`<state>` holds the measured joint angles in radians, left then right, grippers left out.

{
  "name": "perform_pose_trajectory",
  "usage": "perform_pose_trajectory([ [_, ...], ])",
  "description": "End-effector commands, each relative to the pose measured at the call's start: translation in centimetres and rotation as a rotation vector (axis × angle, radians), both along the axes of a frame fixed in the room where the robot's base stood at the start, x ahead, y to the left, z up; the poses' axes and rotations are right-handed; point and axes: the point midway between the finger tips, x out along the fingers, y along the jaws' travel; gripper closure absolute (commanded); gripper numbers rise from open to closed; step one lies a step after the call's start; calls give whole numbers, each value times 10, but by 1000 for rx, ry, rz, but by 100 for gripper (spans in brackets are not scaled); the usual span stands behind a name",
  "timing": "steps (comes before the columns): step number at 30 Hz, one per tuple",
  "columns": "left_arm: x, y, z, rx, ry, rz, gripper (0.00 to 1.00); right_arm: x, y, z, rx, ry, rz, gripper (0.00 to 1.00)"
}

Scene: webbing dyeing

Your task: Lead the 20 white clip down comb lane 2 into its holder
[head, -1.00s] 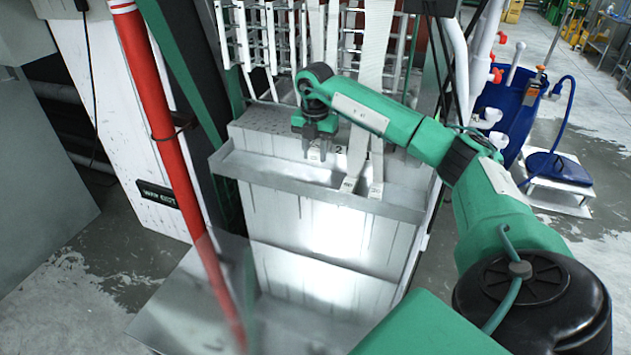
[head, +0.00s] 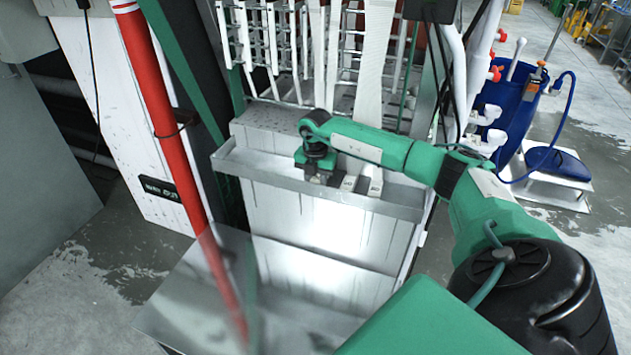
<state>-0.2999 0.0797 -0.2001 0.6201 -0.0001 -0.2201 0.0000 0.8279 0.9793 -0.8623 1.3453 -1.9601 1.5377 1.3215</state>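My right gripper (head: 318,178) points down at the trough lip on the front of the steel tank. Its fingertips are dark and small, and I cannot tell whether they are open or shut or hold a clip. Just right of it, two pale clips (head: 348,183) (head: 376,187) sit side by side on the ledge; their numbers are not readable. White webbing strips (head: 317,70) (head: 374,65) hang from the comb rack above and pass behind my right wrist. The lane numbers are hidden by my arm. My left gripper is not in view.
The steel tank ledge (head: 250,168) runs across in front of the white comb rack (head: 265,45). A red pole (head: 165,120) stands at left. A blue barrel (head: 510,95) with white pipes stands at right. Wet floor lies left of the tank.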

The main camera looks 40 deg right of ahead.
Motion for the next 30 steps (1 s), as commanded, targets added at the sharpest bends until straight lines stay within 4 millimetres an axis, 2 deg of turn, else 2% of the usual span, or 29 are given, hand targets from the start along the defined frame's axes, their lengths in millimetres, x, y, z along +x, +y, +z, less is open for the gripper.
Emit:
perform_pose_trajectory([
  [5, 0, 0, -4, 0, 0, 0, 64, 0, 0, -6, 0, 0, 0, 91],
  [6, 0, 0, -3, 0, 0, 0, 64, 0, 0, -4, 0, 0, 0, 60],
  [8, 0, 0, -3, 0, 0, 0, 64, 0, 0, -4, 0, 0, 0, 48],
  [9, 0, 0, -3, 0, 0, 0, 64, 0, 0, -4, 0, 0, 0, 46],
  [18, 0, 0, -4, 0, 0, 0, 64, 0, 0, -4, 0, 0, 0, 46],
  [20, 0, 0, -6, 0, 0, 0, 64, 0, 0, 1, 0, -1, 0, 46],
  [23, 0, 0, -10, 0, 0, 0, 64, 1, 0, 14, -1, -4, 0, 46],
  [30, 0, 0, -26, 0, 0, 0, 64, 1, 0, 68, 0, -6, 0, 46],
])
